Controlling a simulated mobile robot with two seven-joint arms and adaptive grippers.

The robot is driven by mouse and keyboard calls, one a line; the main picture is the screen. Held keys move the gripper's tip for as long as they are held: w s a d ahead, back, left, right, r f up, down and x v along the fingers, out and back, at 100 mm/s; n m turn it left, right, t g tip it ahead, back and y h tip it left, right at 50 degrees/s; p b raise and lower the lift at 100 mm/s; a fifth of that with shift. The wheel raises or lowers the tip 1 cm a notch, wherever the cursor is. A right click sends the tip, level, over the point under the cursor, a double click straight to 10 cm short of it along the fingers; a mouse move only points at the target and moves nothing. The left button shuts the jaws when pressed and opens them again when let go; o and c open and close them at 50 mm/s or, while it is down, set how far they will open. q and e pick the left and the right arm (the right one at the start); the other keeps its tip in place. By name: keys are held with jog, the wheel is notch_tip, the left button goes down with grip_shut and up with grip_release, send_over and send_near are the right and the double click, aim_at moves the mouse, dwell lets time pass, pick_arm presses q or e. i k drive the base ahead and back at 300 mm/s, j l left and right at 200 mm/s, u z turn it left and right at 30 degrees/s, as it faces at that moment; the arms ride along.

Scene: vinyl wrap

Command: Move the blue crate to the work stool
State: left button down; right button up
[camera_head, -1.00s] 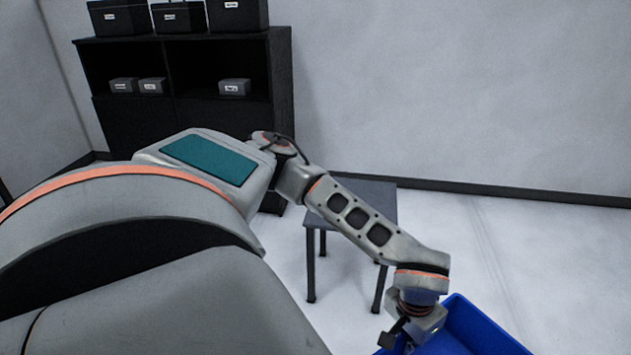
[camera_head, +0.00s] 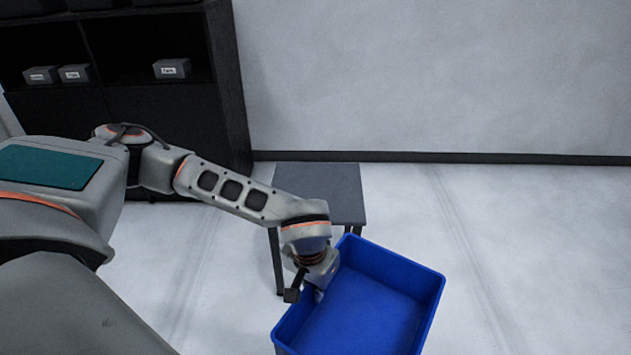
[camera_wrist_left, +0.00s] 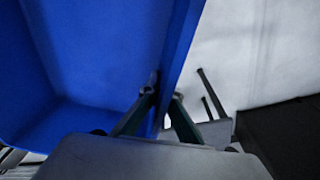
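The blue crate (camera_head: 365,315) is open-topped and looks empty in the head view, to the front right of the work stool. My left gripper (camera_head: 308,290) is at its left wall. In the left wrist view, the two fingers of the left gripper (camera_wrist_left: 163,98) straddle the wall of the blue crate (camera_wrist_left: 90,60), closed on it. The work stool (camera_head: 335,185) has a dark grey square top and thin legs, partly hidden behind my left forearm and the crate. Whether the crate touches the floor is not clear. My right gripper is out of view.
A black shelf (camera_head: 165,120) with small grey labelled boxes (camera_head: 172,68) stands against the wall at the back left. The white floor (camera_head: 540,260) to the right is clear. The stool's visible top is bare.

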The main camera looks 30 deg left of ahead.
aim_at(322, 188)
jog(key=i+j, duration=0.85)
